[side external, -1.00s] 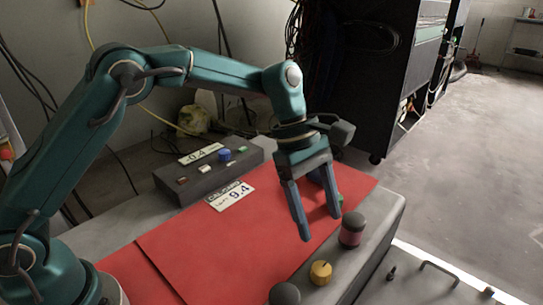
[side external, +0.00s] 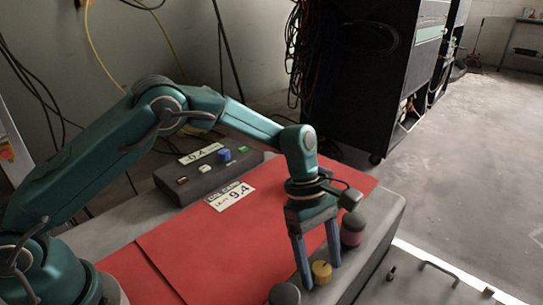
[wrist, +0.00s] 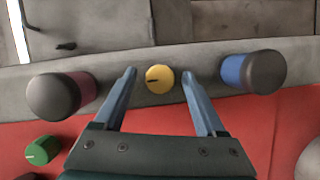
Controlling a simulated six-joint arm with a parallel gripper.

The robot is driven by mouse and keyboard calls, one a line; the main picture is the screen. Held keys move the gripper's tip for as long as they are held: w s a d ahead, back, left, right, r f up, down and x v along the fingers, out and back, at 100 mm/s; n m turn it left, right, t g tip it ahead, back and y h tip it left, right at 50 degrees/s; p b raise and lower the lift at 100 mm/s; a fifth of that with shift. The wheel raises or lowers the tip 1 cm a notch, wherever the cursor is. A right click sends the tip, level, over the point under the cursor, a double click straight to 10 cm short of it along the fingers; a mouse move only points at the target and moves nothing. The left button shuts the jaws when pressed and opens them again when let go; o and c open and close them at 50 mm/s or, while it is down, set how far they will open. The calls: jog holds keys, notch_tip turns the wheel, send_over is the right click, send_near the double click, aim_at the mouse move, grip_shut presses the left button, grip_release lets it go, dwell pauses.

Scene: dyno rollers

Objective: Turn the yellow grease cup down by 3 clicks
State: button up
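The yellow grease cup (side external: 321,271) is a small round knob on the grey ledge at the front edge of the red surface. In the wrist view the yellow grease cup (wrist: 159,79) lies between my fingers, with a dark pointer mark aimed left. My gripper (side external: 321,277) points down over it, one finger on each side. In the wrist view my gripper (wrist: 160,80) is open, with a clear gap between each finger and the cup. I cannot tell exactly how low the fingertips are against the cup.
A dark-capped pink knob (wrist: 60,95) and a dark-capped blue knob (wrist: 254,72) flank the cup on the ledge. A green knob (wrist: 42,150) sits on the red surface (side external: 170,265).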

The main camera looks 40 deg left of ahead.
grip_shut()
jog(key=shift+w+d+m+g+y, duration=0.1)
jog(key=shift+m+g+y, duration=0.25)
jog(key=shift+m, duration=0.95)
jog(key=shift+m+g+y, duration=0.15)
jog(key=shift+m+g, duration=0.4)
jog(key=shift+m, duration=0.75)
jog(key=shift+o, duration=0.5)
grip_release()
